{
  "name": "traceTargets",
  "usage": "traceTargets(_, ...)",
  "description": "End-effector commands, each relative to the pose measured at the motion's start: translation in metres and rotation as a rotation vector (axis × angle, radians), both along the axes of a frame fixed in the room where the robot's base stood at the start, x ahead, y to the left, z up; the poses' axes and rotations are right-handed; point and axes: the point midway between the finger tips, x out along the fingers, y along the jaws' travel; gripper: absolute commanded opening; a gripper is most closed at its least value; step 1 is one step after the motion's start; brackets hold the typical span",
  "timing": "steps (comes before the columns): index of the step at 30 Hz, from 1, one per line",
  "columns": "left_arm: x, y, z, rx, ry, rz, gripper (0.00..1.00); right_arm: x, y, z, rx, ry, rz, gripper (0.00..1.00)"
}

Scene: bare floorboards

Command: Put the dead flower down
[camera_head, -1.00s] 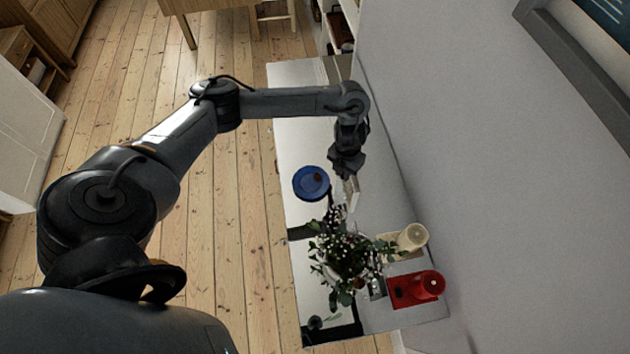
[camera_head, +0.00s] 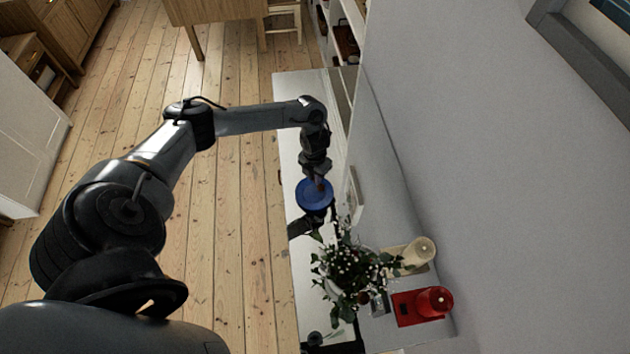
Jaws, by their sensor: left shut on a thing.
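My left gripper (camera_head: 317,177) is directly over the blue plate (camera_head: 312,203), fingers pointing down. It is shut on the dead flower, which is too small and covered to make out clearly. A small reddish-brown spot (camera_head: 321,187) shows at the fingertips, against the plate. I cannot tell whether this spot is the held flower or something lying on the plate. The plate lies on the narrow pale sideboard top (camera_head: 296,150).
A leafy bouquet with white blossoms (camera_head: 350,265) stands nearer me than the plate. Beside it are a cream candle (camera_head: 420,250) and a red object (camera_head: 422,305). A white frame (camera_head: 354,195) stands right of the plate by the wall. The sideboard's far end is clear.

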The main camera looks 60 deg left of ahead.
Motion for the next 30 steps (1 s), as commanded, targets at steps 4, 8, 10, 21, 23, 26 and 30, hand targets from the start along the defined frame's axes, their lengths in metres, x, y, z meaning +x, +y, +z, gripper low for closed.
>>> traceTargets(4, -0.001, -0.001, -0.020, -0.001, 0.004, 0.001, 0.00, 0.000, 0.000, 0.000, 0.000, -0.001, 0.000, 0.43)
traceTargets(8, -0.001, -0.001, -0.033, -0.001, 0.003, 0.000, 0.00, 0.000, 0.000, 0.000, -0.001, 0.000, 0.001, 0.43)
traceTargets(10, 0.000, -0.001, -0.036, 0.000, 0.002, -0.001, 0.00, 0.000, -0.001, 0.000, -0.003, 0.000, 0.002, 0.43)
traceTargets(21, 0.000, -0.001, -0.040, 0.001, 0.001, -0.001, 0.00, 0.000, -0.002, -0.004, -0.010, -0.001, 0.006, 0.43)
traceTargets(23, 0.000, -0.001, -0.042, 0.001, 0.001, -0.001, 0.00, 0.000, -0.002, -0.006, -0.010, -0.001, 0.006, 0.43)
traceTargets(26, 0.000, -0.001, -0.041, 0.001, 0.001, -0.001, 0.30, 0.000, -0.002, -0.005, -0.011, 0.000, 0.006, 0.43)
traceTargets(30, 0.000, -0.001, -0.041, 0.001, 0.001, -0.001, 0.44, 0.000, -0.002, -0.005, -0.008, 0.000, 0.006, 0.43)
